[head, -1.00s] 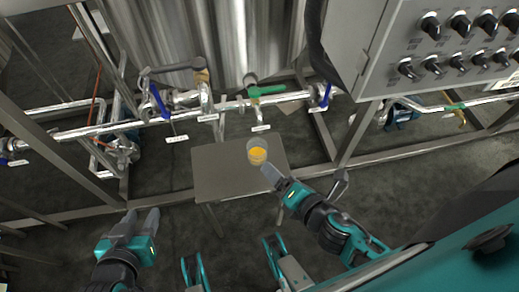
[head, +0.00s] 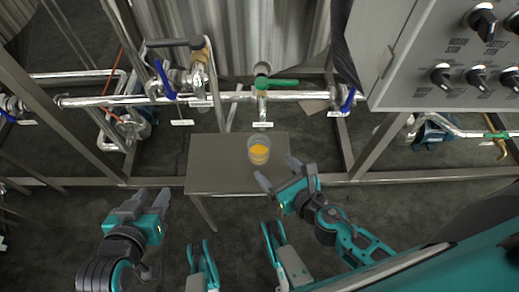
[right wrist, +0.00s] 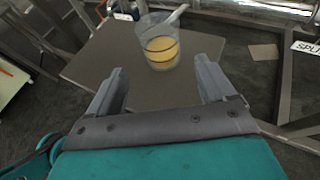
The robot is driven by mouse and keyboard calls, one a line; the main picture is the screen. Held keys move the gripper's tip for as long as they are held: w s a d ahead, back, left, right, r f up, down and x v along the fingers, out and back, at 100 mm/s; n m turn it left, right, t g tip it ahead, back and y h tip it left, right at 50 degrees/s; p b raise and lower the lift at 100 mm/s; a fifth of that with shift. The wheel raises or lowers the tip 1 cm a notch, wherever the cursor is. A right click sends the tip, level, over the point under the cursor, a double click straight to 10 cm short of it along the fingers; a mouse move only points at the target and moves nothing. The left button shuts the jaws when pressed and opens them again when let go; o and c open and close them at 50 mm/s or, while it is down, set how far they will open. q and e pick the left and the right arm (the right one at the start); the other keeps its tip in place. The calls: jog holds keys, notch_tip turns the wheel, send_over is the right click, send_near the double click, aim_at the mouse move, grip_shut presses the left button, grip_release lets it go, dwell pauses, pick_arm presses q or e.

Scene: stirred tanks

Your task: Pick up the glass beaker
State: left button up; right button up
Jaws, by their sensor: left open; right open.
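The glass beaker (head: 258,150) holds an orange-yellow liquid and stands upright on a small grey table (head: 215,165). The right wrist view also shows the beaker (right wrist: 158,45), just beyond and between my right gripper's fingers, apart from them. My right gripper (head: 276,173) is open and empty, in front of the beaker and slightly to its right; its two spread fingers also show in the right wrist view (right wrist: 160,88). My left gripper (head: 145,200) is open and empty, left of the table and lower in the head view.
Behind the table, a horizontal pipe (head: 290,96) carries valves, one with a green handle (head: 277,82) above the beaker. A grey control box (head: 440,60) with black knobs hangs at upper right. Metal frame legs (head: 382,140) stand to the right. The table is otherwise bare.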

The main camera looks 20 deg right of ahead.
aim_at(264, 156)
jog(key=b+x, duration=0.1)
jog(key=x, duration=0.9)
jog(key=shift+r, duration=0.1)
jog(key=c, duration=1.1)
